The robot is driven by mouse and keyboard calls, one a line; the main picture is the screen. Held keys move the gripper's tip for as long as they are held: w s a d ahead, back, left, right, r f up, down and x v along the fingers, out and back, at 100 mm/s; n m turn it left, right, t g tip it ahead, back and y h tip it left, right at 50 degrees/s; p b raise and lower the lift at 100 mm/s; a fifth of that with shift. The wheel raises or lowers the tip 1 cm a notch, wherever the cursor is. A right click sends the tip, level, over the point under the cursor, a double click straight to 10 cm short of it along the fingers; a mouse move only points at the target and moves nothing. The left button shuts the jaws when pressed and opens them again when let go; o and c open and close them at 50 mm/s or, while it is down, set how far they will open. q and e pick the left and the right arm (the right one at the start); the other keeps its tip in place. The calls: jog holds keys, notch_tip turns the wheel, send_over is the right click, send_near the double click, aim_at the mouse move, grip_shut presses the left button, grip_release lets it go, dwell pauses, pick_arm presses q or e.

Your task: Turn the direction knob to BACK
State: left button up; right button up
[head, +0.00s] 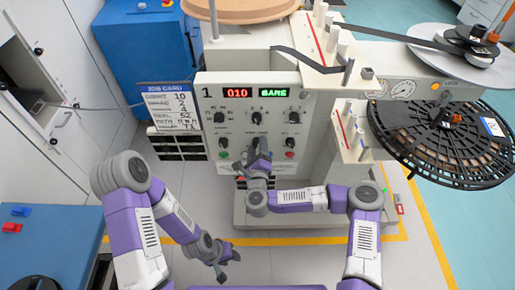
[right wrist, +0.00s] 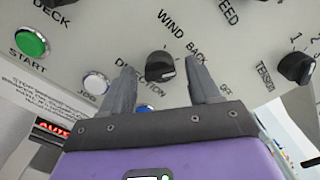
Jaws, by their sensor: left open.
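The direction knob (right wrist: 160,67) is a black round knob with a pale mark, on the panel in the right wrist view. WIND and BACK are lettered beside it; I cannot tell surely which one its mark points at. My right gripper (right wrist: 159,64) is open, with one finger on each side of the knob and gaps between. In the head view my right gripper (head: 258,150) is at the lower middle of the control panel (head: 240,92) and hides the knob. My left gripper (head: 224,262) is open and empty, low over the floor.
A green START button (right wrist: 30,42), a white JOG button (right wrist: 96,83) and the tension knob (right wrist: 295,67) are near the fingers. Displays read 010 and BARE. A job card (head: 174,106) hangs left. A black reel (head: 440,140) stands right. A blue table (head: 45,245) is at lower left.

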jog(key=shift+s, duration=0.1)
jog(key=s+p, duration=0.1)
jog(key=s, duration=0.6)
jog(key=shift+s+p, duration=0.2)
jog(key=shift+p, duration=0.15)
jog(key=s+a+f+n+g+y+p, duration=0.1)
jog(key=s+a+f+n+g+y, duration=0.3)
jog(key=s+f+n+g+y, duration=0.75)
jog(key=s+d+f+n+g+h+p, duration=0.1)
jog(key=s+d+f+n+g+h, duration=0.5)
jog(key=s+d+n, duration=0.5)
jog(key=d+f+h, duration=0.1)
jog(key=d, duration=0.1)
jog(key=shift+s+d, duration=0.3)
